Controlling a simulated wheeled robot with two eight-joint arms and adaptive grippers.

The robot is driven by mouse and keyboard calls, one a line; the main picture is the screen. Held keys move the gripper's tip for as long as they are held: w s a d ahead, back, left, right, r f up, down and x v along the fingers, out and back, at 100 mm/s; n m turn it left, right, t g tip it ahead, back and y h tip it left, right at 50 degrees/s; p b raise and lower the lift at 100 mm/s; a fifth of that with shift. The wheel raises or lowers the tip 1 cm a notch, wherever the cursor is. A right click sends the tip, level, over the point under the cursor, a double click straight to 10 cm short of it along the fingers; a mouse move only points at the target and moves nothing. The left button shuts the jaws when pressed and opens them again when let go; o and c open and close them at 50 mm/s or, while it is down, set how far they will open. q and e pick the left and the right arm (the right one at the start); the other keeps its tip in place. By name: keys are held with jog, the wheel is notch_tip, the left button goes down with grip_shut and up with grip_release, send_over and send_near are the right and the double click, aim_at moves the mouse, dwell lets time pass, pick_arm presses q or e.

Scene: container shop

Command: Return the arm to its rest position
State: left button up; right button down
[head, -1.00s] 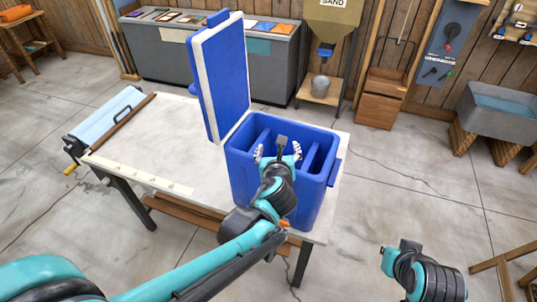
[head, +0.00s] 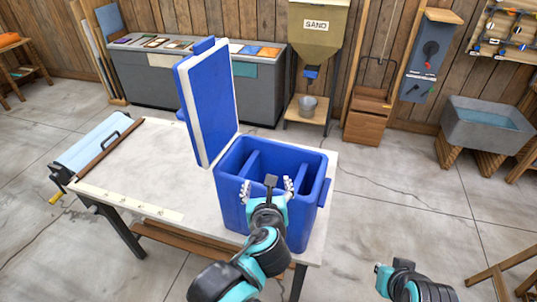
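My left gripper (head: 267,189) is at the near wall of an open blue cooler box (head: 232,203), its fingers spread apart at about rim height. I see nothing between the fingers. The cooler has inner dividers, and its blue and white lid (head: 207,102) stands up at the left. The near wall is partly hidden by my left arm. My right arm shows at the lower right, low over the floor; its fingertips cannot be made out.
The cooler stands at the right end of a pale worktable (head: 150,165). A roller device (head: 95,150) sits at the table's left end. Behind are a grey counter (head: 160,75), a sand hopper (head: 315,35) and a grey sink (head: 487,125). The table's middle is clear.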

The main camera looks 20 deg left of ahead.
pick_arm(q)
jog(key=s+a+f+n+g+h+b, duration=0.1)
jog(key=s+f+n, duration=0.4)
jog(key=n, duration=1)
jog(key=s+a+f+n+g+h+b, duration=0.2)
jog(key=s+f+n+g, duration=0.3)
jog(key=n, duration=1.1)
notch_tip(320, 180, down, 3)
jog(key=shift+s+a+n+h+b, duration=0.3)
jog(key=shift+s+a+b, duration=0.2)
jog(key=shift+s+a, duration=0.2)
